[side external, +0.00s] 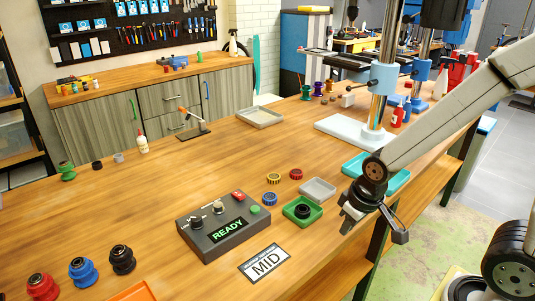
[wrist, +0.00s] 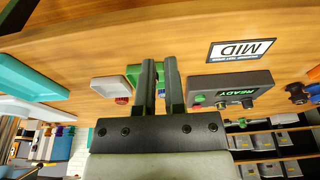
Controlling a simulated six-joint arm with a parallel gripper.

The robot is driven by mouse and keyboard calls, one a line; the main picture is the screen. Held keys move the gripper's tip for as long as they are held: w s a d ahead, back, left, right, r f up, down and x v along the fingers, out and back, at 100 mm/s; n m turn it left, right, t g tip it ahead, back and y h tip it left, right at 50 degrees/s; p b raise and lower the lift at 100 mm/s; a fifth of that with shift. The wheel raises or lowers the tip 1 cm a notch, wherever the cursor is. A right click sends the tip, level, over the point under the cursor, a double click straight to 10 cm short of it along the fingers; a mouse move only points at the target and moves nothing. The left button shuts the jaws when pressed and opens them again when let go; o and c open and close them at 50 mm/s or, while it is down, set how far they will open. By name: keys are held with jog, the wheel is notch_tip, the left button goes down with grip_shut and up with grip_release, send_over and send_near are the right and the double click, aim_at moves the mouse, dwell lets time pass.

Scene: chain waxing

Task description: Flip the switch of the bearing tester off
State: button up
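The bearing tester (side external: 208,245) is a dark grey box on the wooden bench, with a green display reading READY. A red switch (side external: 238,197) sits at its back right corner, with a green button (side external: 255,210) and two knobs nearby. Its on or off position is too small to tell. In the wrist view the tester (wrist: 262,78) is right of the fingers. My gripper (side external: 348,222) hangs near the bench's front edge, right of the tester and apart from it. In the wrist view my gripper (wrist: 160,64) has a narrow gap between its fingers, with nothing held.
A MID card (side external: 264,263) lies in front of the tester. A green tray (side external: 302,211) with a black ring, a grey tray (side external: 318,190) and a teal tray (side external: 395,180) lie near my gripper. Coloured bearings (side external: 82,271) stand at left.

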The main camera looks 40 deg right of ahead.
jog(key=o, duration=0.4)
jog(key=shift+w, duration=0.15)
jog(key=shift+c, duration=0.2)
jog(key=shift+o, duration=1.3)
jog(key=shift+w+r, duration=0.1)
jog(key=shift+w, duration=0.2)
jog(key=t, duration=0.2)
send_near(235, 192)
jog(key=shift+x, duration=4)
